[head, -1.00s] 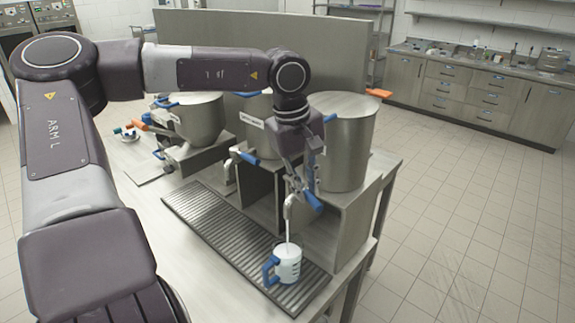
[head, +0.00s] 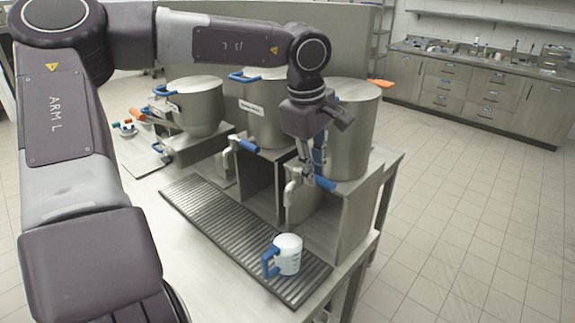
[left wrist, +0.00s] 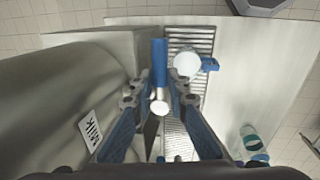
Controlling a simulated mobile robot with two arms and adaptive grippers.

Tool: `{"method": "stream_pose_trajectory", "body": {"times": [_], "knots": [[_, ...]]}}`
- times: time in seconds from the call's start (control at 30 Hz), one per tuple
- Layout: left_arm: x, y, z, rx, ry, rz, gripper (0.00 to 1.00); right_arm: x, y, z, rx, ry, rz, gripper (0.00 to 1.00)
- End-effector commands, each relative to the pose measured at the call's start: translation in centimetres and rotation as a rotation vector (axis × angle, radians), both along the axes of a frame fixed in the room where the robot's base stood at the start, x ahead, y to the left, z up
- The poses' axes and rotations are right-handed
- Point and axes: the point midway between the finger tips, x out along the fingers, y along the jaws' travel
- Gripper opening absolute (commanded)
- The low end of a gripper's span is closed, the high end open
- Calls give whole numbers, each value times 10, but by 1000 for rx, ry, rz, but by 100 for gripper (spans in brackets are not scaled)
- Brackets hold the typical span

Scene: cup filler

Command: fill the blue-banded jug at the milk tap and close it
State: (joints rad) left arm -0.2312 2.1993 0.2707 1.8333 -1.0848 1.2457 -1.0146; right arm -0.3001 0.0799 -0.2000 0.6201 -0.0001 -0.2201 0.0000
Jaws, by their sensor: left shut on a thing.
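The white jug (head: 288,256) with a blue handle stands upright on the drip grate below the milk tap (head: 291,194). White fills its top, and no stream falls into it. The wrist view shows the jug (left wrist: 187,64) from above, its handle to the right. My left gripper (head: 318,165) is at the tap's blue lever (head: 325,184), under the wrist. In the wrist view its fingers (left wrist: 159,95) are closed in around the tap lever, whose blue end (left wrist: 159,62) sticks out beyond them. The tank (left wrist: 45,110) beside it bears a MILK label (left wrist: 89,130). My right gripper is out of view.
The ribbed drip grate (head: 215,218) runs along the steel counter. Two other tanks, a middle one (head: 265,110) and a left one (head: 197,105), stand along the row. A teal-and-white vessel (left wrist: 250,138) shows at lower right in the wrist view.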

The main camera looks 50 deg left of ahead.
Motion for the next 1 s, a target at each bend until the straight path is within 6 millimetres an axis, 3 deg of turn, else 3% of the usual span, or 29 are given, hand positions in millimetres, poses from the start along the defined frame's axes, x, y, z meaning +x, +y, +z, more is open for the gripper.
{"method": "stream_pose_trajectory", "body": {"times": [0.37, 0.4, 0.57, 0.87, 1.0], "knots": [[5, 1, 3, -1, -11, 46, 0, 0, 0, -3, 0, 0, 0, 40], [5, 1, 3, -1, -11, 46, 20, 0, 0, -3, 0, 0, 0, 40], [4, 0, 2, -1, -8, 44, 36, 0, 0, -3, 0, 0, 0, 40], [3, 0, 3, -1, -5, 44, 36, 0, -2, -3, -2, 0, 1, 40], [1, 0, 18, 0, -8, 44, 36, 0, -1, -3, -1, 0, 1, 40]]}}
